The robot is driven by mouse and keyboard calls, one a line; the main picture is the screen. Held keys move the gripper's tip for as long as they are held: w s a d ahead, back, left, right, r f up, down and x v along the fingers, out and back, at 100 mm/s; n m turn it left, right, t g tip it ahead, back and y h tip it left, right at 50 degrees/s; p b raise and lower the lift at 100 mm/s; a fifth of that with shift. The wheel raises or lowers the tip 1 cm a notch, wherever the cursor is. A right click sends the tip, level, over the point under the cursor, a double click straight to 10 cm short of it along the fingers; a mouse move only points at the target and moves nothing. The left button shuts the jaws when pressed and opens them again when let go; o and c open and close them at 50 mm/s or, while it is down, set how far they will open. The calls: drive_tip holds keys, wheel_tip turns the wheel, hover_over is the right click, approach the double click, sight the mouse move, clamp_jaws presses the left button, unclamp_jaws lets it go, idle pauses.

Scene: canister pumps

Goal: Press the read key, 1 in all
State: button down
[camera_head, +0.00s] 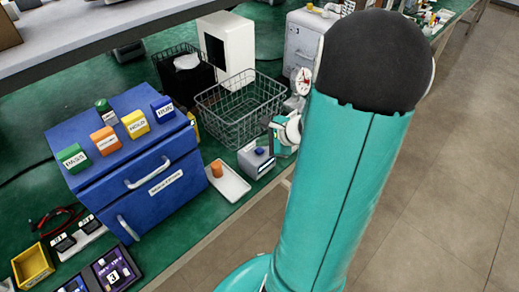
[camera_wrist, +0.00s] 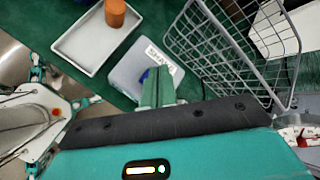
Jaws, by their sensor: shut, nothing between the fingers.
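A small grey box (camera_head: 252,163) with a dark front stands on the green bench, right of the white tray. A blue key (camera_head: 260,151) is on its top. In the wrist view the grey box (camera_wrist: 140,64) shows a label too small to read surely, and the blue key (camera_wrist: 144,75) is partly hidden behind my fingers. My gripper (camera_head: 272,140) is shut and empty, close by the right side of the key. In the wrist view my gripper (camera_wrist: 157,75) points down toward the box; whether it touches the key I cannot tell.
A white tray (camera_head: 233,189) with an orange cylinder (camera_head: 216,168) lies left of the box. A wire basket (camera_head: 240,110) stands close behind it. A blue cabinet (camera_head: 130,180) with several labelled coloured blocks is at left. A yellow bin (camera_head: 33,266) stands front left.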

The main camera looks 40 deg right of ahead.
sight(263, 151)
drive_tip(key=shift+r, duration=2.5)
drive_tip(key=w+a+r+n+g+y, duration=0.15)
drive_tip(key=a+r+n, duration=0.25)
drive_tip(key=a+n, duration=0.5)
drive_tip(key=s+a+r+n+h, duration=0.1)
drive_tip(key=s+a+r+n, duration=0.2)
drive_tip(key=a+n, duration=0.2)
drive_tip(key=s+a+r+n+g+h, duration=0.1)
drive_tip(key=s+a+r+n, duration=0.2)
drive_tip(key=a, duration=0.4)
drive_tip(key=s+a+r+n+g+h, duration=0.1)
drive_tip(key=s+a+r+n, duration=0.2)
drive_tip(key=s+a+n, duration=0.2)
drive_tip(key=shift+a+r+n, duration=0.3)
drive_tip(key=shift+a+n, duration=0.4)
drive_tip(key=shift+n, duration=0.5)
drive_tip(key=shift+h, duration=0.25)
